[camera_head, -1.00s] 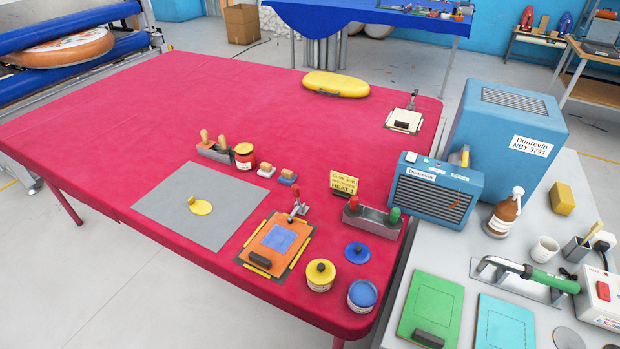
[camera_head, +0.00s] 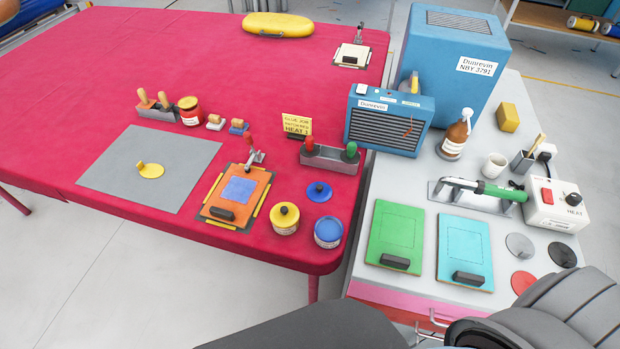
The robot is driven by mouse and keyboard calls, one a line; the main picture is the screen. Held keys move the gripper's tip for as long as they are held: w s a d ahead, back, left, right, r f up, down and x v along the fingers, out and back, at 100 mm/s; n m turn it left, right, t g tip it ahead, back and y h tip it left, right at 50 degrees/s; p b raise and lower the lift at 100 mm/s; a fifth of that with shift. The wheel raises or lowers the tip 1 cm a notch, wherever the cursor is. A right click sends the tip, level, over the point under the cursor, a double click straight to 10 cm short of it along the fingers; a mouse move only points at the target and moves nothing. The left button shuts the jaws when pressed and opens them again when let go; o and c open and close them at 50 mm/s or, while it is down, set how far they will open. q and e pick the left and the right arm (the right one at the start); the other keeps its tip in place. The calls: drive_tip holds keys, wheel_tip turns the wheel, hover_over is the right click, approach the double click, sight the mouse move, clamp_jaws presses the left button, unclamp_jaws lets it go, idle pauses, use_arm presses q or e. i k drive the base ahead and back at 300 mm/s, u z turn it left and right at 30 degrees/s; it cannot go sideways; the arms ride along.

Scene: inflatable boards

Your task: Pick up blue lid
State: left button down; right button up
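The blue lid (camera_head: 319,191) is a round disc with a dark knob, lying flat on the red table (camera_head: 150,60) near its front right corner. Just below it in the picture stands the open-topped jar with blue contents (camera_head: 328,231). To its left is the similar jar with a yellow lid (camera_head: 285,217). Neither of my grippers can be made out in the head view. Dark grey parts of my own body fill the bottom edge and the lower right corner, well short of the lid.
An orange board in a clamp frame (camera_head: 238,192) lies left of the lid. A grey tool holder (camera_head: 330,160) stands behind it. On the pale bench to the right are a green panel (camera_head: 396,232), a cyan panel (camera_head: 465,250) and a heat tool (camera_head: 490,189). The back of the red table is mostly clear.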

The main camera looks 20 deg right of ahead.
sight(318, 192)
drive_tip(key=u, duration=0.1)
drive_tip(key=k, duration=0.4)
drive_tip(key=z, duration=0.4)
drive_tip(key=i, duration=0.25)
drive_tip(key=z, duration=0.45)
